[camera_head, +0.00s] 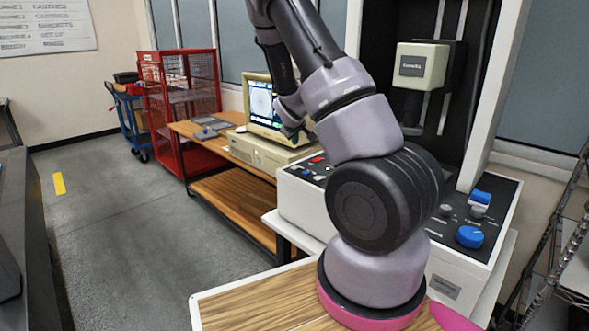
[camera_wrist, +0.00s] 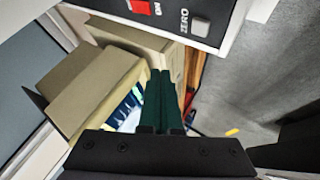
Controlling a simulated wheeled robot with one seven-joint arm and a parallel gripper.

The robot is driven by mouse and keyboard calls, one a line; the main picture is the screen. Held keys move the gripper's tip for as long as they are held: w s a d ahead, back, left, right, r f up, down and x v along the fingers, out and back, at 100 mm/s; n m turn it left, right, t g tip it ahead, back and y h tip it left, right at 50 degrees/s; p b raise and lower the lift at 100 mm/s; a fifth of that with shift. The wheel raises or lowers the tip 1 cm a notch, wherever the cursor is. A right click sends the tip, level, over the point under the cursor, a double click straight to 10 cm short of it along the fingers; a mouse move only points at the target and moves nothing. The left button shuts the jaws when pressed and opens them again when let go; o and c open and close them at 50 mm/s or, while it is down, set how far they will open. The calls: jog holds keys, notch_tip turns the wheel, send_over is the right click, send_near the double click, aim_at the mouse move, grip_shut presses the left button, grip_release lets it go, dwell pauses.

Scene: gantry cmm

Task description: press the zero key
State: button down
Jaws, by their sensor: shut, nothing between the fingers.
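The zero key (camera_wrist: 200,25) is a small light-grey square button on a black panel, with the word ZERO printed beside it, in the upper part of the wrist view. My gripper (camera_wrist: 160,73) points up from the bottom of that view, its two dark green fingers together and empty. The fingertips appear below and left of the key in the picture, apart from it. In the head view my arm reaches over the control console (camera_head: 301,206), hiding part of its panel. I cannot pick out the zero key there for sure.
A red switch (camera_wrist: 140,6) marked ON sits left of the zero key. A beige computer with a monitor (camera_head: 258,103) stands on a wooden bench beside the console. A large blue knob (camera_head: 470,237) is on the console's right.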

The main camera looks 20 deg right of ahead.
aim_at(295, 169)
jog(key=shift+f, duration=3.85)
jog(key=shift+f, duration=0.4)
jog(key=shift+f, duration=0.35)
jog(key=shift+r, duration=0.8)
jog(key=shift+r, duration=0.1)
jog(key=shift+r, duration=2.4)
